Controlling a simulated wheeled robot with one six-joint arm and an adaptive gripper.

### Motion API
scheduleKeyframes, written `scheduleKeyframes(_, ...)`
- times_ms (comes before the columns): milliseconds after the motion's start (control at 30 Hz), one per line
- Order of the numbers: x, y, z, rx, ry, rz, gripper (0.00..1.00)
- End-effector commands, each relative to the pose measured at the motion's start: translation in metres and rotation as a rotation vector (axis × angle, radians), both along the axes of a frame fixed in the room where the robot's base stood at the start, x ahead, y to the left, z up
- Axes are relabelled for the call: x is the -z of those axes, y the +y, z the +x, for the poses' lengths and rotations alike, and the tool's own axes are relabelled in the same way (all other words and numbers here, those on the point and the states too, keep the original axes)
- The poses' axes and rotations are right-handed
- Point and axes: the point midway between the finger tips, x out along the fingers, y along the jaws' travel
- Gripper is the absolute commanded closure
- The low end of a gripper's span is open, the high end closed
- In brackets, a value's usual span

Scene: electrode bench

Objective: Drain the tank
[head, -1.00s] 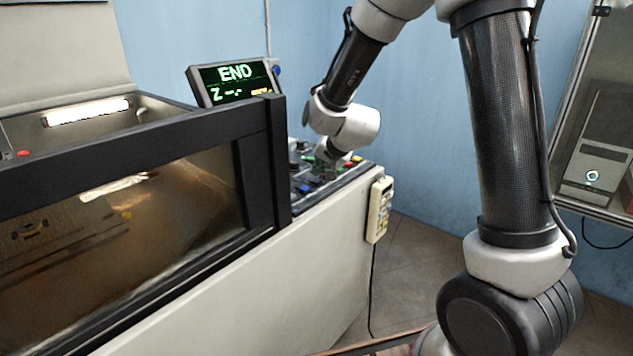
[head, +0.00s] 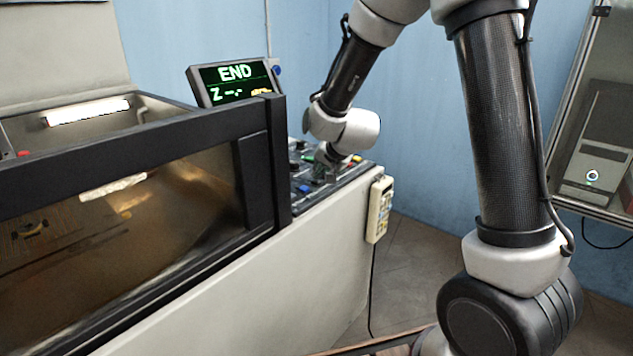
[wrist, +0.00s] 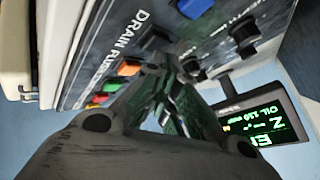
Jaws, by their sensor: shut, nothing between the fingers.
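The tank (head: 150,215) is at the left of the head view, with brownish liquid behind its dark-framed window. The control panel (head: 308,186) is at its right end. In the wrist view the panel (wrist: 165,27) runs across the top, with lettering that starts "DRAIN PU" and is partly hidden by a dark knob (wrist: 157,40). My gripper (wrist: 172,98) is shut and empty, pointing at the panel near this knob. In the head view my gripper (head: 324,158) is low over the panel. I cannot tell whether the fingertips touch anything.
The display (head: 235,82) reads "END" above a Z line; in the wrist view the display (wrist: 258,122) also shows an oil line. Orange (wrist: 129,68) and blue (wrist: 195,7) buttons are near the fingers. A corded handset (head: 379,209) hangs on the cabinet's side.

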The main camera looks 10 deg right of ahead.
Motion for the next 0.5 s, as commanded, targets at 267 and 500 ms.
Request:
scheduleKeyframes(267, 0.0028, -0.0001, -0.0002, -0.001, 0.001, -0.001, 1.00)
scheduleKeyframes(500, 0.0057, -0.0002, -0.0002, 0.000, 0.000, -0.001, 1.00)
